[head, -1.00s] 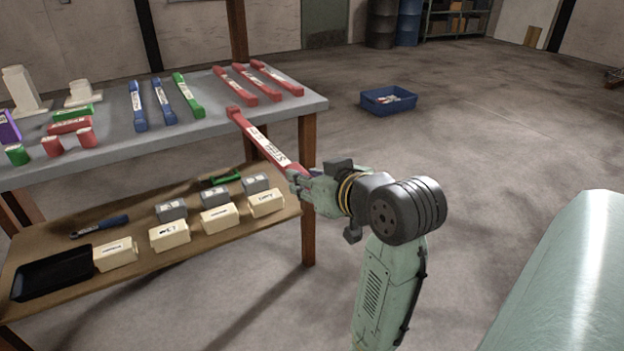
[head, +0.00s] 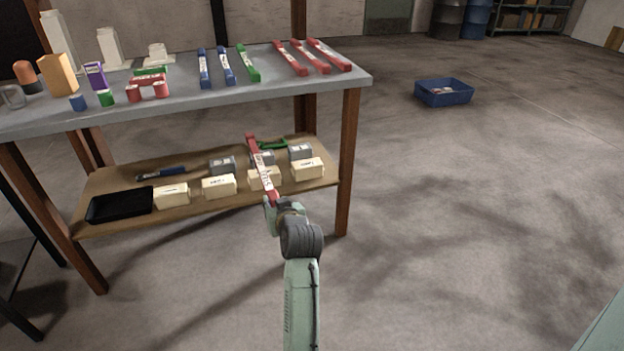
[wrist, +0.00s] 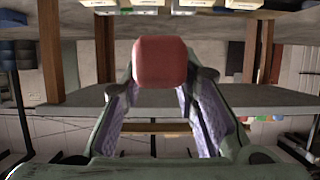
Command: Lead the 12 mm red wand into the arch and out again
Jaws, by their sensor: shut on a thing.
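My gripper (head: 271,204) is shut on the near end of a red wand (head: 262,172) with a white label. The wand points away from me and tilts upward, in front of the lower shelf and clear of the table. Its label is too small to read, so I cannot confirm its size. In the wrist view the red end (wrist: 160,62) sits between the two fingers (wrist: 160,95). Three more red wands (head: 312,56) lie on the table top.
The grey table (head: 200,92) also bears blue wands (head: 215,66), a green wand (head: 248,62) and small blocks. Its wooden lower shelf (head: 240,202) holds labelled boxes and a black tray (head: 120,206). A blue crate (head: 443,93) stands on open floor.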

